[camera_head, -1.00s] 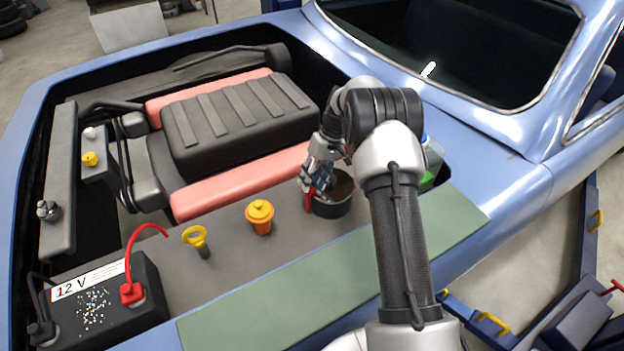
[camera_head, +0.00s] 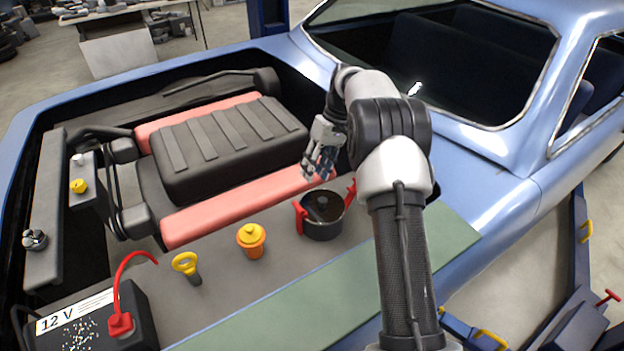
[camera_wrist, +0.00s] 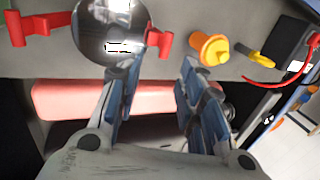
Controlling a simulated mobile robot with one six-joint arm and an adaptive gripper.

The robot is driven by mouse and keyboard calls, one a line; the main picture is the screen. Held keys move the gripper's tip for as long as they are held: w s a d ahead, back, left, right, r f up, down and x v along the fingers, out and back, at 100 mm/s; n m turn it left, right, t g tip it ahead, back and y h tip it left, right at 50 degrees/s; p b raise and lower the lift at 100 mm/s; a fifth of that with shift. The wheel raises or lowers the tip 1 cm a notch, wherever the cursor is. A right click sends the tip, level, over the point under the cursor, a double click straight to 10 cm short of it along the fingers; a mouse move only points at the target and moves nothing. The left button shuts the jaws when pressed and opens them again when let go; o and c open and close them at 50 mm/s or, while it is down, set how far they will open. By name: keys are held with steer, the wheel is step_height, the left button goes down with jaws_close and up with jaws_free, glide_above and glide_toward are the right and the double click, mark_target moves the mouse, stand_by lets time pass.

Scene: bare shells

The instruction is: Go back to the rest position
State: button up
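My gripper (camera_head: 318,168) hangs above the engine bay, just behind and above a round black pot-like part (camera_head: 322,230) with red clips. In the wrist view my gripper (camera_wrist: 152,88) has its two blue-padded fingers spread apart with nothing between them. The round part (camera_wrist: 108,30) shows there at the top, with a shiny top and a red clip on each side. The gripper looks apart from it. In the head view my arm covers the area to the right of the round part.
The engine bay holds a black ribbed engine cover (camera_head: 232,150), an orange cap (camera_head: 251,240), a yellow-ringed dipstick (camera_head: 187,266) and a 12 V battery (camera_head: 135,310). A green mat (camera_head: 270,315) lies on the front edge. The windshield (camera_head: 430,50) rises behind my arm.

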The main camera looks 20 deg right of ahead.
steer(key=shift+r, duration=0.2)
stand_by(0.3)
steer(key=s+a+r+t+h, duration=0.1)
steer(key=s+a+r, duration=0.2)
steer(key=s+r, duration=0.25)
steer(key=s+a+r+m+t+h, duration=0.1)
steer(key=s+a+r, duration=0.1)
steer(key=s+r, duration=0.4)
steer(key=s+a+r+h, duration=0.1)
steer(key=s+a+r, duration=0.25)
steer(key=r, duration=0.35)
steer(key=s+a+f+t, duration=0.1)
steer(key=s, duration=1)
steer(key=s+a+f+m+t+h, duration=0.1)
steer(key=s+f+t, duration=0.1)
steer(key=s, duration=0.9)
steer(key=shift+s+a+f, duration=0.15)
steer(key=shift+s, duration=0.1)
